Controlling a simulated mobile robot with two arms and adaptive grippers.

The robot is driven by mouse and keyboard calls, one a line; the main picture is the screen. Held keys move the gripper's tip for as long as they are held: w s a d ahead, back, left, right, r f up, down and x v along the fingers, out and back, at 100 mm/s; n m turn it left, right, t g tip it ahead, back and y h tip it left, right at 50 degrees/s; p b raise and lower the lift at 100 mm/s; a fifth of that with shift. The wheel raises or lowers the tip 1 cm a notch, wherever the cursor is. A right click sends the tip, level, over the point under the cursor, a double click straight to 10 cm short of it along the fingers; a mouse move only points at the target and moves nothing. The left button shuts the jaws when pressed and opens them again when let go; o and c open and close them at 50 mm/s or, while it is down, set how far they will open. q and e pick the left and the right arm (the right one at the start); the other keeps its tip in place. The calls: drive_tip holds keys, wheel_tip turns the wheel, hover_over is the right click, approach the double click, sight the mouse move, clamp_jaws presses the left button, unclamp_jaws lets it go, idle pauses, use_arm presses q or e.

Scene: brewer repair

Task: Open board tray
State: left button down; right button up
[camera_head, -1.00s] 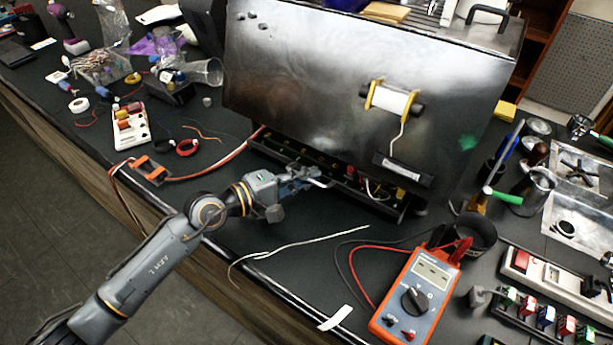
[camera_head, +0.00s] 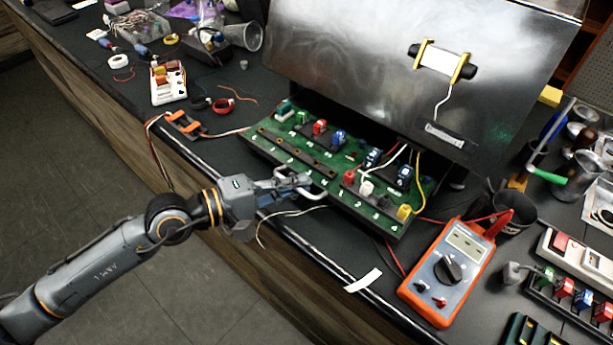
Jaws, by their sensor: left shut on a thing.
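The board tray (camera_head: 268,150) is a dark drawer with a green circuit board (camera_head: 322,165) that carries several red, blue, white and yellow plug-in parts. It sticks well out from under the metal brewer housing (camera_head: 365,75), above the bench's front edge. My left gripper (camera_head: 300,187) is shut on the tray's light metal handle (camera_head: 306,192) at the middle of its front. The tray's back part is hidden under the housing. My right gripper is not in view.
An orange multimeter (camera_head: 447,272) lies right of the tray. A black cup (camera_head: 512,210) and tools stand at the right. A white block with orange parts (camera_head: 168,82) and cable reels are at the left. Loose wires run near the tray's left end and under its front.

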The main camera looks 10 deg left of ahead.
use_arm(q)
drive_tip(key=shift+s+a, duration=0.45)
drive_tip(key=shift+s, duration=0.2)
drive_tip(key=shift+w, duration=0.1)
drive_tip(key=c, duration=1.4)
unclamp_jaws()
drive_tip(key=shift+c, duration=0.2)
drive_tip(key=v, duration=1.2)
drive_tip(key=shift+d, duration=0.1)
